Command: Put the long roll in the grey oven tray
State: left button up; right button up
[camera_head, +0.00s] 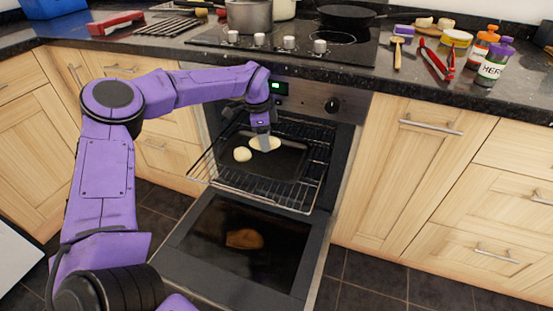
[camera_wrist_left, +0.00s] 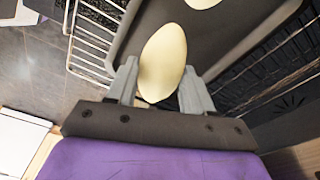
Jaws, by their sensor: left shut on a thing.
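The long roll (camera_head: 262,142), a pale oval, is between the fingers of my left gripper (camera_head: 265,148). In the left wrist view the long roll (camera_wrist_left: 162,62) sits between the two grey fingers of the left gripper (camera_wrist_left: 157,92), which is shut on it. The grey oven tray (camera_head: 289,160) lies on the pulled-out wire rack and also shows in the left wrist view (camera_wrist_left: 235,32). The roll is over the tray in the head view; whether it touches the tray I cannot tell. My right gripper is out of view.
A small pale roll (camera_head: 242,154) lies at the tray's left side. The wire rack (camera_head: 313,190) sticks out above the open oven door (camera_head: 190,245). A brown piece (camera_head: 244,239) shows on the door's glass. Pots, a pan and jars stand on the counter above.

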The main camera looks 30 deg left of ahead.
aim_at(274, 139)
pick_arm(q)
jog(key=d+f, duration=0.1)
jog(key=w+f, duration=0.1)
jog(key=d+f, duration=0.1)
jog(key=f, duration=0.1)
jog(key=shift+w+d, duration=0.3)
jog(key=shift+d, duration=0.05)
jog(key=f, duration=0.2)
jog(key=f+b, duration=0.1)
jog(key=shift+w+d+f, duration=0.1)
jog(key=shift+d+f, duration=0.25)
jog(key=shift+f, duration=0.25)
jog(key=o, duration=1.1)
jog(key=shift+r, duration=0.35)
jog(key=r, duration=0.4)
jog(key=r+p, duration=0.1)
jog(key=r, duration=0.2)
jog(key=a+r, duration=0.1)
jog(key=r, duration=0.3)
jog(key=shift+s+a+r, duration=0.1)
jog(key=shift+s+r, duration=0.2)
jog(key=shift+s, duration=0.1)
